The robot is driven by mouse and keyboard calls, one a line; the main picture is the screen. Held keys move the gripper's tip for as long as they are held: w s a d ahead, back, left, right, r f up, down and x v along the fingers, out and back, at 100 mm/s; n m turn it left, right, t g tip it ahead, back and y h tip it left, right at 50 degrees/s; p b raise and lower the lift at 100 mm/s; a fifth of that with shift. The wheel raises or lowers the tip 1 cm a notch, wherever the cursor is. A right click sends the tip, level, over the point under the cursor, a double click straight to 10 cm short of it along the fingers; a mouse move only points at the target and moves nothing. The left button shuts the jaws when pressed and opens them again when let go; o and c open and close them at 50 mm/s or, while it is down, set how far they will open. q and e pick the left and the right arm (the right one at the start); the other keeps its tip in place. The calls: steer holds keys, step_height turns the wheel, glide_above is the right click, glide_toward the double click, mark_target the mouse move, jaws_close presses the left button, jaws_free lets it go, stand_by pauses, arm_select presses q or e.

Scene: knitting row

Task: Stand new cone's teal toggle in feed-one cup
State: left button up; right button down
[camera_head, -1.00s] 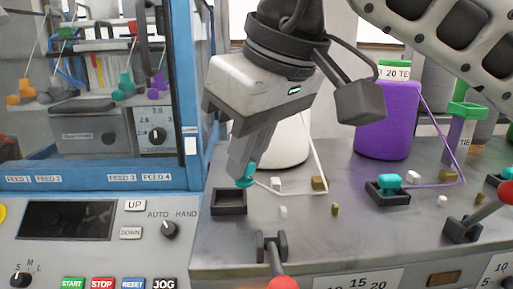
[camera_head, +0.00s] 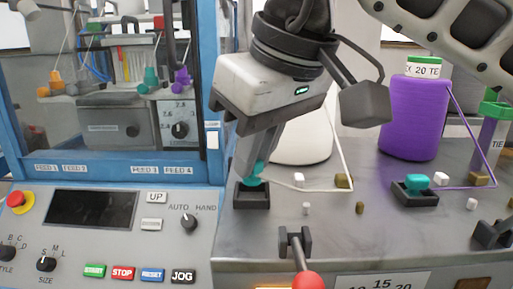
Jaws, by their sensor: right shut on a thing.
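My right gripper (camera_head: 249,172) comes down from the top and is shut on a small teal toggle (camera_head: 253,182). The toggle is at the dark square cup (camera_head: 252,202) on the grey shelf, its lower end at or inside the cup's opening; I cannot tell whether it touches the bottom. A white yarn runs from the toggle to the right and up towards a white cone (camera_head: 303,142), partly hidden behind my gripper. My left gripper is not in view.
A purple cone (camera_head: 412,120) stands at right; a second teal toggle (camera_head: 418,180) sits in another dark cup (camera_head: 415,195). Small white and brass blocks lie between. A red-knobbed lever (camera_head: 306,281) stands in front. The blue-framed machine (camera_head: 215,100) and control panel are left.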

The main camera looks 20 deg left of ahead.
steer(key=shift+f+b, duration=0.65)
steer(key=shift+f, duration=0.4)
steer(key=c, duration=1.4)
jaws_free()
steer(key=shift+o, duration=0.2)
steer(key=v, duration=1.6)
steer(key=shift+p, duration=0.4)
